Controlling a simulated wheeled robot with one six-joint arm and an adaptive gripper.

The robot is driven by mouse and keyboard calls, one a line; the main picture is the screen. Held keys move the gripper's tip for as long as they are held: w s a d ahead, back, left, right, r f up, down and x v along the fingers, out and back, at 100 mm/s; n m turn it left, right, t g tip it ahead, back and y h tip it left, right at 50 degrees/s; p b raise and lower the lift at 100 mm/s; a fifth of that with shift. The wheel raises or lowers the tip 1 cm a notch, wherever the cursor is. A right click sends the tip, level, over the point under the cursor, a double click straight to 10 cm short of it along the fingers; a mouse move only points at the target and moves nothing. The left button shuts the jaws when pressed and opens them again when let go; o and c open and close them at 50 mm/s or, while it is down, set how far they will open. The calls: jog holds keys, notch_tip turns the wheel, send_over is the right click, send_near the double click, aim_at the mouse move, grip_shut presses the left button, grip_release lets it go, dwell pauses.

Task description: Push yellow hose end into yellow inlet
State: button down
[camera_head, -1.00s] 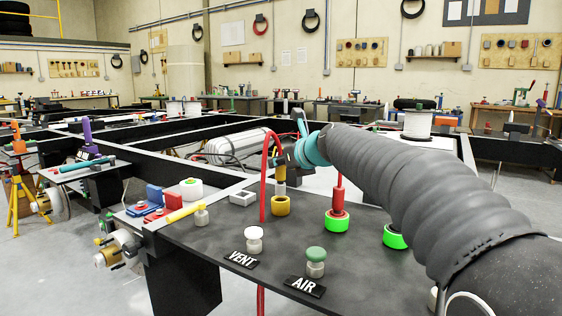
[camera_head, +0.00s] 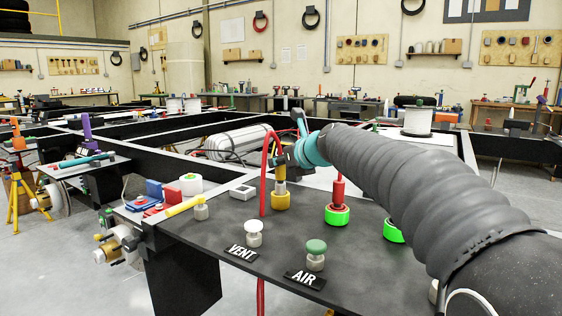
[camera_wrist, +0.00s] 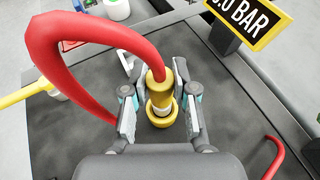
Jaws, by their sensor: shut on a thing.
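My gripper (camera_head: 283,160) is shut on the yellow hose end (camera_head: 280,172), with the red hose looping out of its top. In the wrist view the yellow hose end (camera_wrist: 157,92) stands between the two fingers. Its pale nose (camera_head: 280,187) points down, roughly upright, at the yellow inlet (camera_head: 280,201) on the dark plate. The nose's lower part meets or enters the inlet's ring; how deep it sits cannot be told. The inlet also shows in the wrist view (camera_wrist: 162,117), right under the hose end, which partly hides its opening.
Right of the inlet, a red hose end (camera_head: 338,192) stands in a green-ringed inlet (camera_head: 337,215); another green ring (camera_head: 393,231) is partly behind my arm. White VENT (camera_head: 253,232) and green AIR (camera_head: 316,250) knobs stand in front. A yellow-handled valve (camera_head: 186,206) is at left.

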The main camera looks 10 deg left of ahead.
jog(key=shift+f+b, duration=0.75)
jog(key=shift+f, duration=0.55)
jog(key=c, duration=0.8)
grip_release()
jog(key=shift+c, duration=0.2)
jog(key=v, duration=1.2)
jog(key=shift+s+a, duration=0.1)
jog(key=shift+s, duration=0.05)
